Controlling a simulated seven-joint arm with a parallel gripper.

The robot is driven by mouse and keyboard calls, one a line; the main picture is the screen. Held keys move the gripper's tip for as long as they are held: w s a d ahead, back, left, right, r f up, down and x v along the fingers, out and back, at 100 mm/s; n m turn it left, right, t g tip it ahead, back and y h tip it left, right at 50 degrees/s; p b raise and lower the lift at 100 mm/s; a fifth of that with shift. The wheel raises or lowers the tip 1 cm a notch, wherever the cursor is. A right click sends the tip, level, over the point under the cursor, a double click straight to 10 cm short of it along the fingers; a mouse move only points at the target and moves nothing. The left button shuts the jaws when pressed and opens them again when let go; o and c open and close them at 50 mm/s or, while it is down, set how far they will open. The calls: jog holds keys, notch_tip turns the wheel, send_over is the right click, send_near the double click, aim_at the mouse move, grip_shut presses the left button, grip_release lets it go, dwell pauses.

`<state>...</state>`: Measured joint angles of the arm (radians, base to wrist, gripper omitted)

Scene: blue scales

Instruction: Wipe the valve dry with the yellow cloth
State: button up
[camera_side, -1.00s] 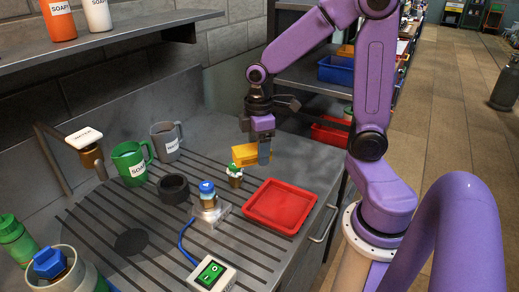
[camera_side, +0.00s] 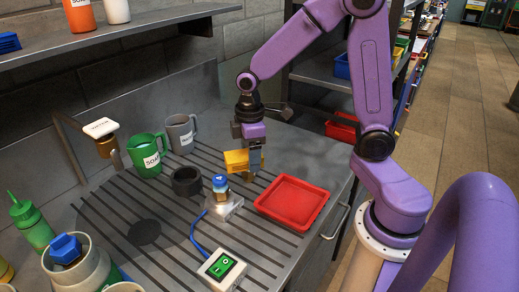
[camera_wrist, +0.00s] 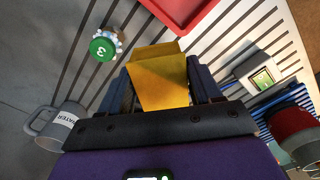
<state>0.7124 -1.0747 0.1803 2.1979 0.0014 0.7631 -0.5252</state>
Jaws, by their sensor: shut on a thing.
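My gripper (camera_side: 252,163) is shut on the folded yellow cloth (camera_side: 236,161), which sticks out from between the fingers. The cloth also fills the middle of the wrist view (camera_wrist: 160,80). A small blue-topped valve-like piece (camera_side: 220,188) stands upright on a pale metal block, just below and left of the cloth in the side view. I cannot tell whether the cloth touches it. A green-topped piece marked 3 (camera_wrist: 103,48) shows left of the cloth in the wrist view; in the side view it is mostly hidden behind my gripper.
A red tray (camera_side: 265,207) lies right of the block. A black ring (camera_side: 187,181), green jug (camera_side: 147,155) and grey mug (camera_side: 180,134) stand to the left. The ribbed counter between them is partly clear.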

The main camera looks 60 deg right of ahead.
aim_at(236, 156)
jog(key=shift+w+a+f, duration=0.4)
jog(key=shift+w+a, duration=0.25)
jog(key=shift+a, duration=0.15)
jog(key=shift+w+a+f, duration=0.4)
jog(key=shift+w+a, duration=0.25)
jog(key=shift+a, duration=0.15)
jog(key=shift+f, duration=0.6)
jog(key=shift+d, duration=0.1)
jog(key=shift+s+d+r, duration=0.1)
jog(key=shift+s+d, duration=0.45)
jog(key=shift+d, duration=0.05)
jog(key=shift+w+a, duration=0.1)
jog(key=shift+a, duration=0.05)
jog(key=shift+w+a, duration=0.45)
jog(key=shift+a, duration=0.1)
jog(key=shift+s+d, duration=0.1)
jog(key=shift+d, duration=0.05)
